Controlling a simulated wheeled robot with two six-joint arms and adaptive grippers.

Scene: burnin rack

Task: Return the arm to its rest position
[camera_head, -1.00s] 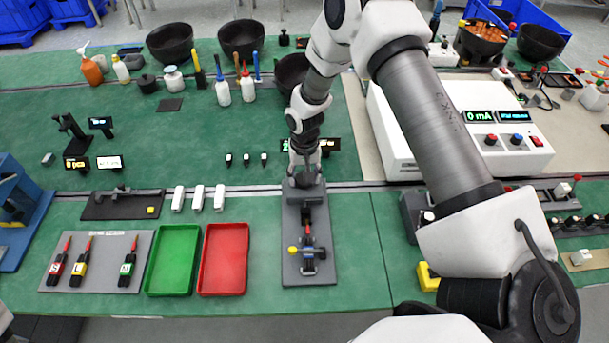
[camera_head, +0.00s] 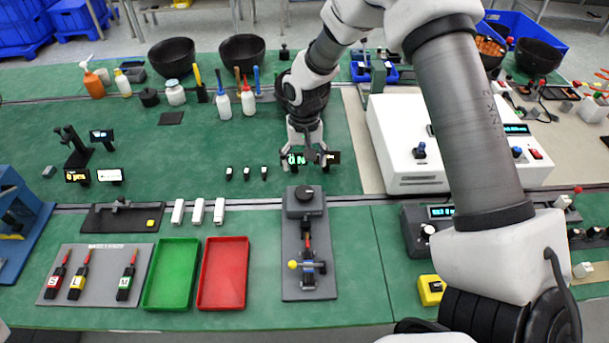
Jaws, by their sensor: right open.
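My right arm reaches in from the lower right across the right half of the head view. Its gripper (camera_head: 309,148) is open and empty, pointing down near a small lit display (camera_head: 296,160) on the green mat. It is behind the grey fixture plate (camera_head: 309,262), apart from it. The fixture carries a dark round knob at its back, and a red-tipped tool and a blue clamp with a yellow ball toward its front. My left gripper is not in view.
A green tray (camera_head: 147,303) and a red tray (camera_head: 201,302) lie left of the fixture. White handles (camera_head: 198,210) stand behind them. Bottles, including a white one (camera_head: 248,103), and black bowls (camera_head: 171,57) are farther back. A white power supply (camera_head: 388,150) stands right of the gripper.

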